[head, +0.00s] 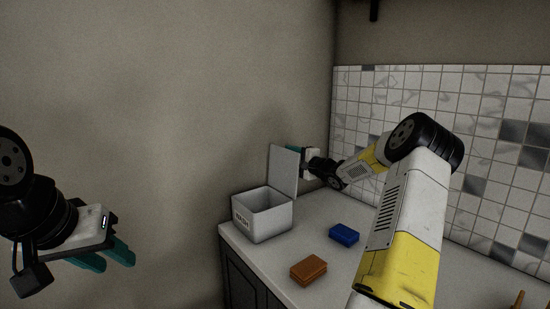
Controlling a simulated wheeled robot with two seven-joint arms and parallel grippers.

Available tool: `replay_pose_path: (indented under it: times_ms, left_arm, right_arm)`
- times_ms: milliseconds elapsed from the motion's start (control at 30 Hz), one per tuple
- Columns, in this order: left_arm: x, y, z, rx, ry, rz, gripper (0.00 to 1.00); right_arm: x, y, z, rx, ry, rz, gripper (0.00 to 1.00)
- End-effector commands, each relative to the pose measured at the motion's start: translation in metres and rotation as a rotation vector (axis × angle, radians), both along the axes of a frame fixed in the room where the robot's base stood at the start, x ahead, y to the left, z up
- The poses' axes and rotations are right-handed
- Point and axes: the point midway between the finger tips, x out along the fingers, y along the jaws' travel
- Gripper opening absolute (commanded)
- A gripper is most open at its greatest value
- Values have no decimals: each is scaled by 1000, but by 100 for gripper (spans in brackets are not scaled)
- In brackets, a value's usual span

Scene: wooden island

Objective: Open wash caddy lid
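The white wash caddy (263,222) stands at the left end of the counter, with dark lettering on its front. Its lid (284,169) stands upright at the box's back right side, and the box's inside shows. My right gripper (296,150) is behind the lid's upper right edge. Its teal fingers are partly hidden by the lid, so I cannot tell whether they touch it or how far apart they are. My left gripper (118,257) is at the far left, away from the counter. Its two teal fingers show a gap and hold nothing.
A blue sponge-like block (344,234) and an orange-brown one (308,270) lie on the pale counter (283,277) right of the caddy. A bare wall is behind the caddy and a tiled wall (480,140) at the right. My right arm crosses above the counter.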

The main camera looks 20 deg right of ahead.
Motion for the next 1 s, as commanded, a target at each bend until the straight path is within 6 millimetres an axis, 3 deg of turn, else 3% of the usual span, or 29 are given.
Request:
replay_pose_path:
  times_ms: [367, 733, 1000]
  left_arm:
    - [0, 0, 0, 0, 0, 0, 36]
    - [0, 0, 0, 0, 0, 0, 36]
    - [0, 0, 0, 0, 0, 0, 36]
  right_arm:
    - [-4, -1, 0, 0, 0, 0, 50]
    - [-58, -22, 0, -1, 1, -2, 50]
    - [-74, -26, 0, 0, -1, 1, 50]
